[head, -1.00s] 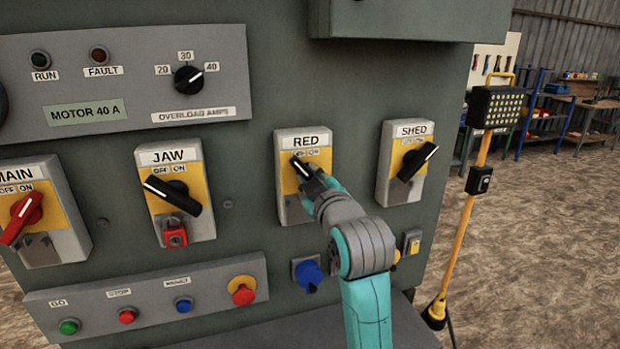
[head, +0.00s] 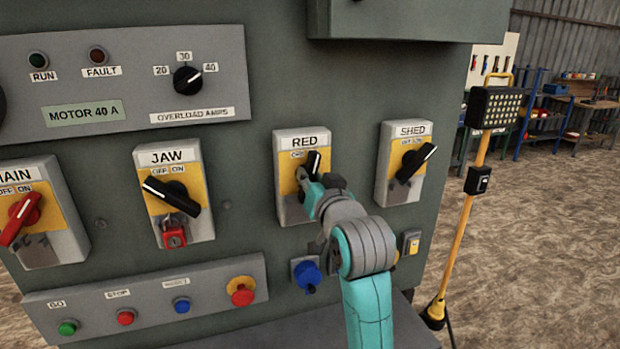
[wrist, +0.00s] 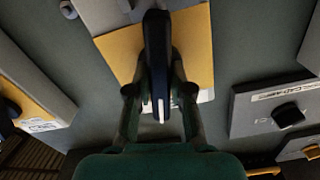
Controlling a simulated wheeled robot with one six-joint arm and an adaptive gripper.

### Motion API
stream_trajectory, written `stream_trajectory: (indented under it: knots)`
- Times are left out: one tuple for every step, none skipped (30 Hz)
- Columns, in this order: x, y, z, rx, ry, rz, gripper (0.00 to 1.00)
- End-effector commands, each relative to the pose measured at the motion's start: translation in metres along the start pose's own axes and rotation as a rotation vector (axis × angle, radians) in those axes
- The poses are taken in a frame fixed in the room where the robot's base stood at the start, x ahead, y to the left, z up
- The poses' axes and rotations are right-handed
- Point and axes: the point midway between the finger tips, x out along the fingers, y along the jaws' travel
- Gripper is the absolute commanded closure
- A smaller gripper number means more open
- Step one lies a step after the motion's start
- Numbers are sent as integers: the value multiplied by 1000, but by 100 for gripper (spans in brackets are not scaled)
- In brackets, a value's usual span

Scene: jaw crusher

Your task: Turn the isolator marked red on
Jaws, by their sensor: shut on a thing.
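The isolator marked RED (head: 304,142) is a pale grey box with a yellow plate and a black rotary handle (head: 315,160). The handle's white-marked end points up and slightly right, on the ON side, and covers the ON label. My gripper (head: 308,178) is shut on the handle and hides its lower part in the head view. In the wrist view, the black handle (wrist: 157,50) with its white line lies between the two fingers of my gripper (wrist: 158,92), over the yellow plate.
The JAW isolator (head: 167,158) with a red padlock (head: 173,237) stands to the left, the SHED isolator (head: 411,130) close to the right. A yellow lamp stand (head: 464,220) stands right of the cabinet.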

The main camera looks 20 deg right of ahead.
Motion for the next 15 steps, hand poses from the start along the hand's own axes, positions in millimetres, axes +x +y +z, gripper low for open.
stream_trajectory:
  knots:
    - [0,0,-1,41,1,-1,100]
    - [0,0,-1,70,1,-1,100]
    - [0,0,-1,107,2,-1,100]
    - [0,0,-1,134,2,-1,100]
    - [0,0,-1,161,2,-1,100]
    - [0,1,-1,196,2,-1,100]
    - [0,1,-1,222,2,-1,100]
    - [0,1,-1,247,2,-1,100]
    - [0,1,-1,279,2,-1,100]
    - [0,1,-1,302,2,-1,100]
    - [0,1,-1,323,2,-1,100]
    - [0,1,-1,351,2,-1,100]
    - [0,1,0,372,2,-1,100]
    - [0,1,0,390,2,-1,100]
    - [0,2,0,413,2,-1,100]
